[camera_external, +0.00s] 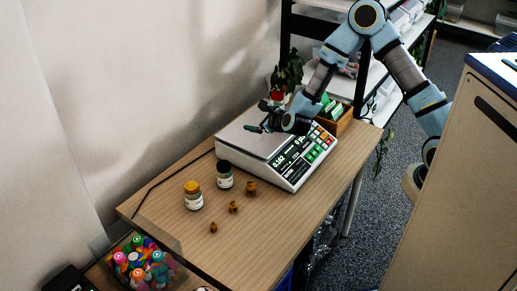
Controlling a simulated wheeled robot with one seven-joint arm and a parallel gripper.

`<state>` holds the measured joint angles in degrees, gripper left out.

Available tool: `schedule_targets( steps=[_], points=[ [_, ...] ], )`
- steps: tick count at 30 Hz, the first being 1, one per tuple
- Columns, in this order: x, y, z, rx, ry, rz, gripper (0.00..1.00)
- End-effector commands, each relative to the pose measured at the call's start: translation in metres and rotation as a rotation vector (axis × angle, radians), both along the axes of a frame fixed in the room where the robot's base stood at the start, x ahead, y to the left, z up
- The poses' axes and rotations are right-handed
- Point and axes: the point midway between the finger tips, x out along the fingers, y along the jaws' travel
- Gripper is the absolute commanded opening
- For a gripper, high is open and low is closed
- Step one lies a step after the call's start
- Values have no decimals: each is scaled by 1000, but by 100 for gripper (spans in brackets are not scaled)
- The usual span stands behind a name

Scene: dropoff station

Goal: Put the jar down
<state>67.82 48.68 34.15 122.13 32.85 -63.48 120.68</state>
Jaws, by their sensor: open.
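Two jars stand upright on the wooden table (270,220), in front of and to the left of a white scale (290,170). One jar (193,196) has a yellow-orange lid and a pale label. The other jar (225,176) has a dark lid and a pale label. My gripper (256,128) is open over the scale's plate, apart from both jars. Nothing shows between its fingers, though they are small and dark here.
Several small brown pieces (233,207) lie on the table right of the jars. A wooden box (343,119) stands behind the scale, near a plant (290,71). A container of colourful items (142,262) is at the lower left. The table's front right is clear.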

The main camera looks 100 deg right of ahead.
Motion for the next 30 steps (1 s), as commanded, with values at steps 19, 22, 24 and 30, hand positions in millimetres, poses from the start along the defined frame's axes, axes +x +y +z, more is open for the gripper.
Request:
schedule_targets(
  steps=[19, 22, 24, 30],
  points=[
    [-48, 402, 45, -1137, 1503, 2402, 100],
    [-84, 419, 51, 1163, -1382, -2344, 100],
    [-102, 426, 54, 1141, -1283, -2253, 100],
    [-119, 430, 56, 1116, -1188, -2166, 100]
  ],
)
